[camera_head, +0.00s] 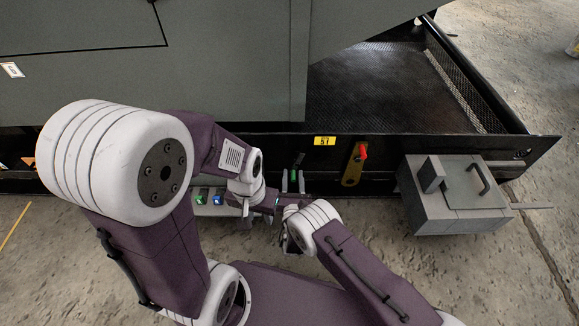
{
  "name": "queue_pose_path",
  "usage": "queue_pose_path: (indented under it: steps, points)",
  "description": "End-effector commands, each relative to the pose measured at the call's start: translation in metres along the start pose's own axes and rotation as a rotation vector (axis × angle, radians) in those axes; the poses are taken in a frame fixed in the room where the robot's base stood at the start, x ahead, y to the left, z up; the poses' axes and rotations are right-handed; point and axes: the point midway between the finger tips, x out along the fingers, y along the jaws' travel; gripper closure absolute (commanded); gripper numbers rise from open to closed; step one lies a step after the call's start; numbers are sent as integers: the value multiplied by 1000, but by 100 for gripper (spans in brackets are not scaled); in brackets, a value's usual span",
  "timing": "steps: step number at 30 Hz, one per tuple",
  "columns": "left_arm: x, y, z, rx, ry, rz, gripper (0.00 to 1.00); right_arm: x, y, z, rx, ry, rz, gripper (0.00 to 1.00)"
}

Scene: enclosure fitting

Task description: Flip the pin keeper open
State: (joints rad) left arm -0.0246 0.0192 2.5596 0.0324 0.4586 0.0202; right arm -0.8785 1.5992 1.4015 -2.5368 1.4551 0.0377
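A yellow plate with a red tab (353,165) is fixed to the dark front rail. It may be the pin keeper, but I cannot tell for certain. My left gripper (246,210) is lower, beside a row of small lights, and is partly hidden by the wrists. I cannot make out the gap between its fingers. The two wrists are close together, and nothing clearly shows in either gripper.
A grey box with a handle (455,195) is at the right, in front of the rail. A yellow label reading 57 (324,141) is on the rail (290,142). Behind it is an open mesh-floored bay (385,85). Green and blue lights sit on a pale panel (205,209). Concrete floor lies in front.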

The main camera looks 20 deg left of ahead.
Motion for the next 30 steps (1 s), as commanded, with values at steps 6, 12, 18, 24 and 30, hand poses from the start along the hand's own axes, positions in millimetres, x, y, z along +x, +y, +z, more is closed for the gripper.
queue_pose_path:
  steps: [6, 12, 18, 24, 30]
  points:
    - [0, 0, 0, 0, -1, 0, 64, 0, -2, 0, 0, 1, 2, 62]
    - [0, 0, 0, 0, -1, 0, 64, 0, -2, 0, 0, 1, 2, 90]
    - [0, 0, 0, 0, 0, 0, 64, 0, -1, 0, 0, 0, 3, 100]
    - [-8, 0, -1, 0, 0, 0, 64, 0, -6, 2, -110, 0, 4, 100]
    - [-15, 0, -1, 0, 0, 0, 64, 0, -14, 2, -310, -2, 6, 100]
